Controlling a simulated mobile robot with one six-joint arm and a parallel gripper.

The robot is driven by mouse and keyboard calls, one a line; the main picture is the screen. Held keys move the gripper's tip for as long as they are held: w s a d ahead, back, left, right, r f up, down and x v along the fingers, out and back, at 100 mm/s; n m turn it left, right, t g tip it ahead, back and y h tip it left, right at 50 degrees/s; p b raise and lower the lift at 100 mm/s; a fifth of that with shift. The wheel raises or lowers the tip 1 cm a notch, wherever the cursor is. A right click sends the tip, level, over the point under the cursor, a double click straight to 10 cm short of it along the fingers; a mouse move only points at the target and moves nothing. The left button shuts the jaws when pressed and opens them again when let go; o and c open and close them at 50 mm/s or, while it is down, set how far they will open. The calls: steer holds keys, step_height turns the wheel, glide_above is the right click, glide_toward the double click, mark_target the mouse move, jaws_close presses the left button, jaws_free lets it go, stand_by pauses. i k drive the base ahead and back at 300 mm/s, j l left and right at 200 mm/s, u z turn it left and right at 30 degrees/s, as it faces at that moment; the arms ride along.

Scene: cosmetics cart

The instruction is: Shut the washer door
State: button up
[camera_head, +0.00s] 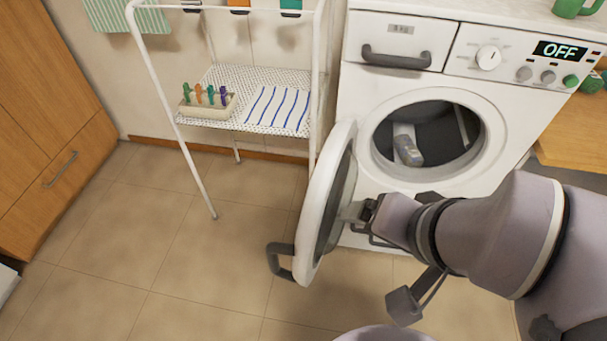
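The white washer (510,95) stands at the back right, its display reading OFF. Its round door (318,215) stands wide open, swung out from the left side of the drum opening, with a dark grey handle (281,264) on its free edge. My gripper (352,212) is at the inner side of the door, close to the glass; I cannot tell whether it touches. Its fingers are small and partly hidden, so their opening is unclear. The drum (455,145) is exposed and holds a grey and white object (407,146).
A white metal rack (172,100) stands left of the washer; its shelf holds a tray (190,111) of clothespins and a striped cloth (280,108). Wooden cabinets (50,130) are at the far left. The tiled floor (190,255) left of the door is clear.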

mark_target(324, 196)
steer(key=j+z, duration=0.25)
steer(key=j, duration=0.25)
steer(key=j+z, duration=0.25)
steer(key=j, duration=0.25)
steer(key=k+j+z, duration=0.25)
steer(key=j, duration=0.25)
steer(key=i+l+u, duration=0.1)
steer(key=l+u, duration=0.5)
steer(key=i+j, duration=0.05)
